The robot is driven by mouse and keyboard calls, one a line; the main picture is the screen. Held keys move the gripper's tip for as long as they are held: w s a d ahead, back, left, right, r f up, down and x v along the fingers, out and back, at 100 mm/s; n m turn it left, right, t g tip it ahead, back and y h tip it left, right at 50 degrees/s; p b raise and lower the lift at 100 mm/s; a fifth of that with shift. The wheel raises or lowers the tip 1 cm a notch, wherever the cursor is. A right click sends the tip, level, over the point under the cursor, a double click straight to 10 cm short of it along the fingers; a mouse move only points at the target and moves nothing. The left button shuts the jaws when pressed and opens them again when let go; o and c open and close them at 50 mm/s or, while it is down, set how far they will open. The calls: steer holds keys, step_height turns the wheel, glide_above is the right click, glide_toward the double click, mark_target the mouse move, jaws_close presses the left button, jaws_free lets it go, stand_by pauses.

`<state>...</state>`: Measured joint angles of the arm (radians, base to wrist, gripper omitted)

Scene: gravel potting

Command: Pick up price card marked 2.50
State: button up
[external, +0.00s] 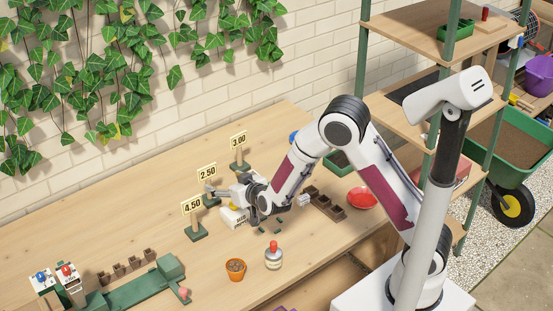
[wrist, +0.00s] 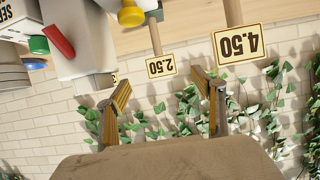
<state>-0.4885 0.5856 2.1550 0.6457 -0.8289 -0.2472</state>
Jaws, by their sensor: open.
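The price card marked 2.50 (external: 207,172) stands upright on a thin post with a dark green base, between two similar cards. My gripper (external: 211,189) is beside its post, just below the card; I cannot tell whether it touches. In the wrist view the 2.50 card (wrist: 161,65) shows upside down between my open fingertips (wrist: 160,86), with nothing held. The 4.50 card (external: 192,207) is nearer the front, and it shows large at the right in the wrist view (wrist: 238,45). The 3.00 card (external: 238,139) stands farther back.
A terracotta pot (external: 235,269) and a red-capped bottle (external: 273,258) stand in front. A red bowl (external: 361,198) is to the right.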

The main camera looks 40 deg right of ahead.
mark_target(208, 175)
steer(key=shift+f, duration=0.25)
steer(key=shift+w, duration=0.15)
steer(key=shift+x, duration=3.35)
steer(key=shift+x, duration=2.55)
steer(key=shift+r, duration=0.15)
steer(key=c, duration=1.8)
steer(key=shift+r, duration=0.15)
